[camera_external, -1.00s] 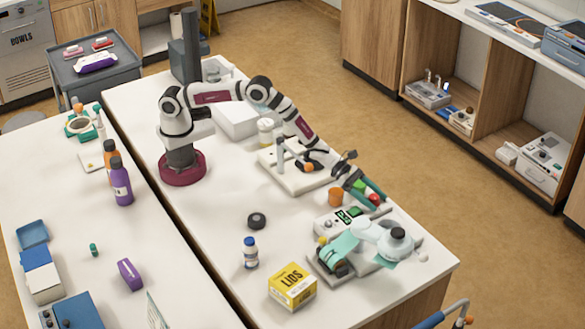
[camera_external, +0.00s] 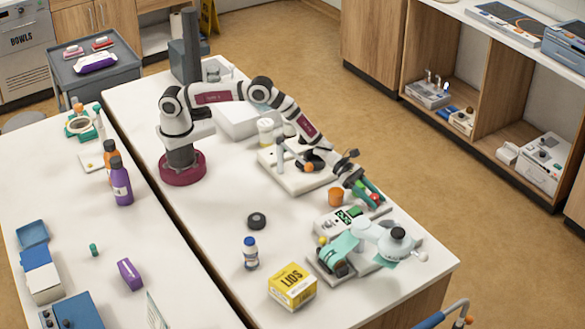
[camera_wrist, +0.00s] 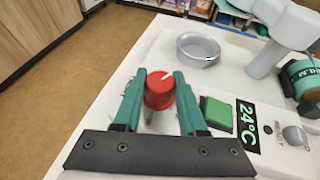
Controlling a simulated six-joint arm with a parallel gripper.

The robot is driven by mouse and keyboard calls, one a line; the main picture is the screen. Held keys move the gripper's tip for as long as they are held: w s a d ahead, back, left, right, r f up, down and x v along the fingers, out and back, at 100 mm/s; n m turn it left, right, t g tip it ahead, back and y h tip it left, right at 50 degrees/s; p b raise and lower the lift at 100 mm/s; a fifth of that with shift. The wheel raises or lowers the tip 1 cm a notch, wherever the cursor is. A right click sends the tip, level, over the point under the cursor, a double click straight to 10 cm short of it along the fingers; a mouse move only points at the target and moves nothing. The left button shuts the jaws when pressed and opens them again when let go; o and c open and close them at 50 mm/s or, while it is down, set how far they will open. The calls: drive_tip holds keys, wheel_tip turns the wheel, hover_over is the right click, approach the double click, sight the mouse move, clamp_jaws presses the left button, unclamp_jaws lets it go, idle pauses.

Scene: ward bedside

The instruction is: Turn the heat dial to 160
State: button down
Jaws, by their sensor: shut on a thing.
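The red dial (camera_wrist: 159,90) sits between the teal fingers of my gripper (camera_wrist: 158,84) in the wrist view, with its white mark pointing to the upper right. My gripper (camera_external: 373,196) is shut on the dial, at the right end of the heat unit (camera_external: 334,222). In the external view, the fingers partly cover the red dial (camera_external: 375,199). The unit's display (camera_wrist: 247,126) reads 24°C. A green button (camera_wrist: 216,113) lies between dial and display. Scale marks around the dial cannot be read.
A grey knob (camera_wrist: 295,136) is beyond the display. A round metal dish (camera_wrist: 198,48) and a teal roll (camera_wrist: 303,78) are close by. An orange cup (camera_external: 336,197) stands left of my gripper. The counter's right edge is near.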

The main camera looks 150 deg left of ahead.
drive_tip(key=shift+m+h, duration=2.3)
drive_tip(key=shift+h, duration=0.3)
drive_tip(key=shift+m+h, duration=0.3)
drive_tip(key=shift+h, duration=0.1)
drive_tip(key=shift+c, duration=2.3)
unclamp_jaws()
drive_tip(key=shift+s, duration=0.1)
drive_tip(key=v, duration=1.5)
drive_tip(key=shift+s, duration=0.3)
drive_tip(key=shift+w+r, duration=0.1)
